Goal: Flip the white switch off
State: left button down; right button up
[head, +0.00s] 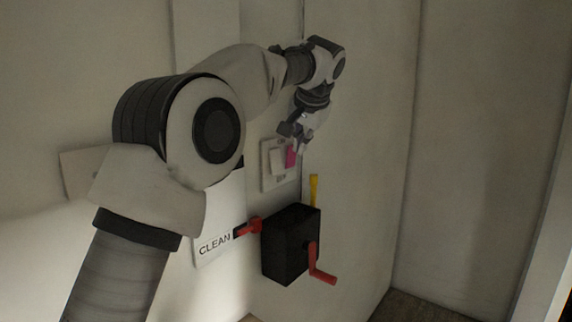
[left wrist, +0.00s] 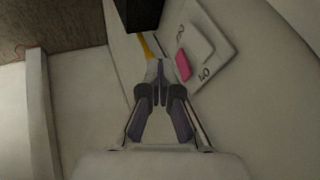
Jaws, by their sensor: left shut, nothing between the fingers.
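The white switch (head: 276,163) sits on a pale wall plate (head: 268,186), partly behind my left gripper in the head view. A pink piece (head: 291,158) stands at its right side. In the left wrist view the white switch (left wrist: 197,42) and the pink piece (left wrist: 183,66) are right of my fingers, on the plate (left wrist: 224,58) with small dark markings that I cannot read fully. My left gripper (head: 301,148) is shut and empty, its fingertips (left wrist: 160,66) close to the pink piece; I cannot tell whether they touch it. My right gripper is out of view.
A black box (head: 283,248) with a red crank (head: 320,268) juts from the wall below the switch. A yellow stick (head: 314,188) rises above it. A red handle (head: 249,227) is beside a CLEAN sign (head: 214,246). Bare wall (head: 358,160) lies to the right.

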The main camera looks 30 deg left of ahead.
aim_at(278, 171)
pick_arm(q)
jog(key=w+a+f+p, duration=0.3)
jog(key=w+a+f, duration=0.1)
jog(key=a+f, duration=0.4)
jog(key=shift+f, duration=0.35)
jog(key=shift+f, duration=0.1)
jog(key=shift+a+f+y+b, duration=0.4)
jog(key=shift+y+b, duration=0.4)
jog(key=shift+b, duration=0.3)
jog(key=shift+r+p, duration=0.35)
jog(key=shift+p, duration=0.05)
jog(key=shift+r+p, duration=0.8)
jog(key=shift+p, duration=0.05)
